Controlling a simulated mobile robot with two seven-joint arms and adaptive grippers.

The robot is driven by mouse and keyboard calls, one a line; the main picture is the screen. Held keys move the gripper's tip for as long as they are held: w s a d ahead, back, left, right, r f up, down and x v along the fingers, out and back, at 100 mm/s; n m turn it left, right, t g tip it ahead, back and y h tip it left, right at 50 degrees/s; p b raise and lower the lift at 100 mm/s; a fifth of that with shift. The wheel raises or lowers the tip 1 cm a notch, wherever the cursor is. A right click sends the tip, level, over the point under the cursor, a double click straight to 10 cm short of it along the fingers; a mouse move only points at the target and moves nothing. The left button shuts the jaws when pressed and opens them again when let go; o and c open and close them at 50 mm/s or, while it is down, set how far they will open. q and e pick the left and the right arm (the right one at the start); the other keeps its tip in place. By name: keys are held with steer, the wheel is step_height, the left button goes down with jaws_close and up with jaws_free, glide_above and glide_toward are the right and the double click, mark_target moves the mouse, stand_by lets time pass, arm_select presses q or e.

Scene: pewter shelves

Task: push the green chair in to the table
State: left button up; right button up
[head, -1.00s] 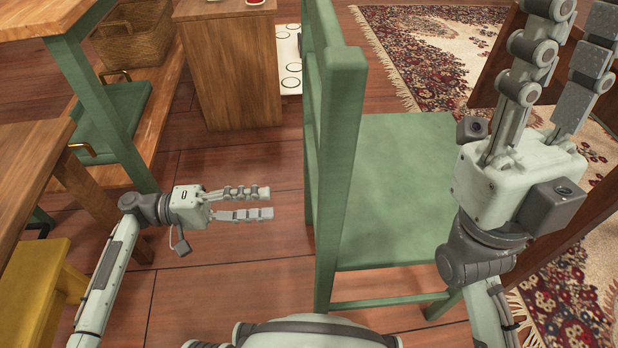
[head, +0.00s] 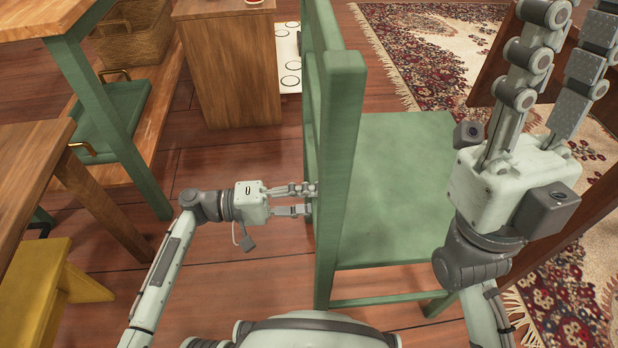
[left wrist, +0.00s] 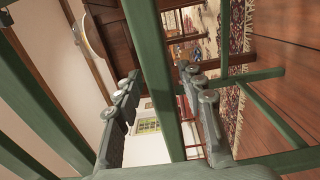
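The green chair (head: 400,180) stands on the wood floor in the head view, its tall back to the left and its seat to the right. My left gripper (head: 305,199) is open, fingertips at the left side of the chair back. In the left wrist view, a green bar of the chair (left wrist: 155,70) shows between the spread fingers (left wrist: 162,85); contact cannot be told. My right gripper (head: 574,45) is open and empty, above and right of the seat. A dark brown wooden piece (head: 545,240) is partly hidden behind it; I cannot tell whether it is the table.
A wooden counter with green legs (head: 75,90) and a wooden table (head: 30,165) stand at left, with a yellow stool (head: 45,290) below. A wooden cabinet (head: 235,75) is at the back. A patterned rug (head: 430,45) lies beyond the chair. Floor left of the chair is clear.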

arm_select(q)
jaws_close()
steer(key=shift+f, duration=0.2)
stand_by(0.3)
steer(key=shift+f, duration=0.15)
steer(key=shift+d, duration=0.2)
